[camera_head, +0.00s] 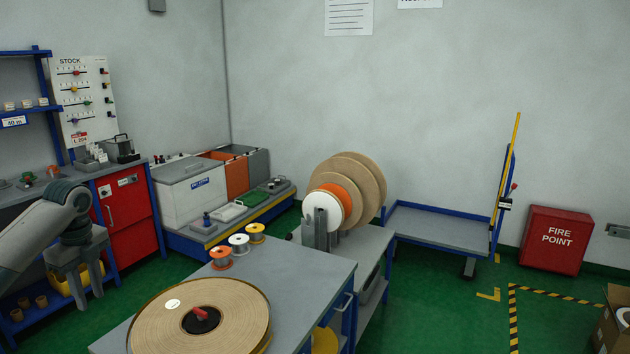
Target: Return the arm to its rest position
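My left arm comes in from the left edge, and its grey gripper (82,284) hangs pointing down at the lower left. Its two fingers stand apart with a gap between them, and nothing shows in the gap. It is to the left of the grey bench and clear of the big tape reel (237,318) that lies flat there. The reel is tan with a dark hub and a red piece at its centre. My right arm and gripper are not in view.
The bench (308,283) carries three small spools, one orange (221,258), one white and one yellow. Upright reels (360,186) stand behind it. A red cabinet (127,215), a blue trolley (437,229), a fire point box (555,240) and a cardboard box (612,322) stand around.

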